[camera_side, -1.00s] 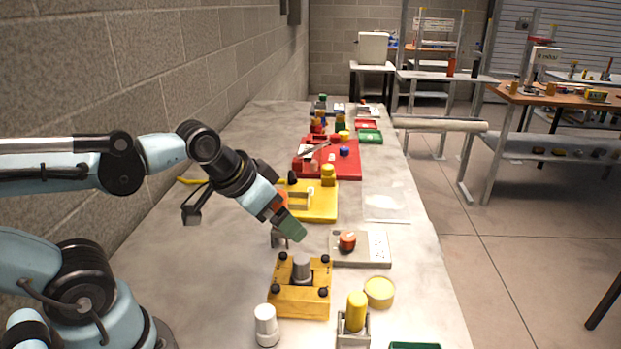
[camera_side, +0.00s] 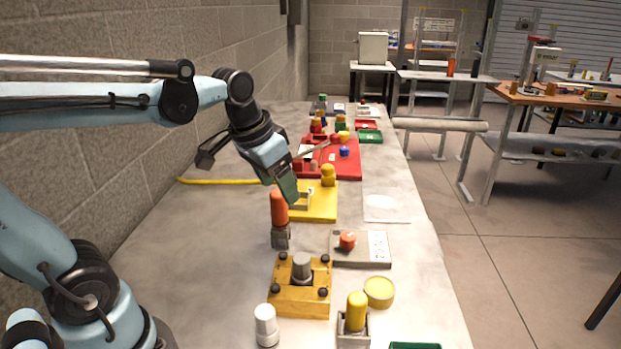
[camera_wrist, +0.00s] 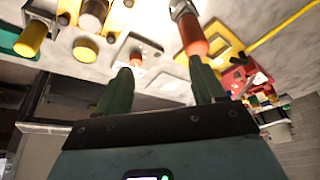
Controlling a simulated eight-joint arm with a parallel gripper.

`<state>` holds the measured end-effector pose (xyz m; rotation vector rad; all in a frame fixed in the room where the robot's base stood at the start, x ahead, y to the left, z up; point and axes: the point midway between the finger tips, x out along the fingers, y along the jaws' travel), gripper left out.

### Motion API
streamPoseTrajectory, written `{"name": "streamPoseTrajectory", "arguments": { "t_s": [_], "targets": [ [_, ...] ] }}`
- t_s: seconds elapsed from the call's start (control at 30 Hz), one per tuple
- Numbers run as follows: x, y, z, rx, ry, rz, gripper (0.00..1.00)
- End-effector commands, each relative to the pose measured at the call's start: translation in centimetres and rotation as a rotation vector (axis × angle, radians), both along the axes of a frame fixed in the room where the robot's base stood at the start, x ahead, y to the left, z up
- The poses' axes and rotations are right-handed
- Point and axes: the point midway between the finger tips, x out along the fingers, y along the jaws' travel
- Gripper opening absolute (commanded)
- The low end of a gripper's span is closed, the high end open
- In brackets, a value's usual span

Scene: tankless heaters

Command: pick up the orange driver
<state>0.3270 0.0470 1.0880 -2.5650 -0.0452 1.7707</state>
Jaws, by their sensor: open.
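The orange driver (camera_side: 279,208) stands upright in a small grey holder (camera_side: 280,238) on the grey bench, behind the yellow wooden block. In the wrist view the driver (camera_wrist: 192,36) appears near the tip of the right-hand finger, not between the fingers. My gripper (camera_side: 290,196) is above the bench, just by the top of the driver in the side view; the exact gap in depth cannot be told. In the wrist view my gripper (camera_wrist: 162,82) has its two green fingers wide apart with nothing held between them.
A yellow block with a grey cylinder (camera_side: 301,285) stands in front of the driver. A grey plate with an orange-red knob (camera_side: 347,240) lies to its right. A yellow board (camera_side: 322,205) and red board (camera_side: 345,165) lie behind. A yellow cable (camera_side: 225,182) crosses the bench.

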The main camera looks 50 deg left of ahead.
Motion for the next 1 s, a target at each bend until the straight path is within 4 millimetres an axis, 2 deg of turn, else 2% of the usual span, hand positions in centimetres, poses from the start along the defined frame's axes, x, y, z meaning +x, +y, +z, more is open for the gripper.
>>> {"name": "streamPoseTrajectory", "arguments": {
  "t_s": [0.03,0.2,0.47,0.57,0.8,1.0],
  "targets": [
    [0.8,1.1,0.5,-0.002,0.041,0.006,0.69],
    [2.5,3.7,1.3,-0.019,0.161,0.003,0.69],
    [3.4,5.7,1.5,-0.038,0.241,-0.005,0.69],
    [3.5,5.7,0.9,-0.039,0.244,-0.006,0.69],
    [3.9,5.7,-2.6,-0.038,0.243,-0.006,0.69],
    [4.1,5.7,-4.7,-0.038,0.242,-0.006,0.69]
  ]
}}
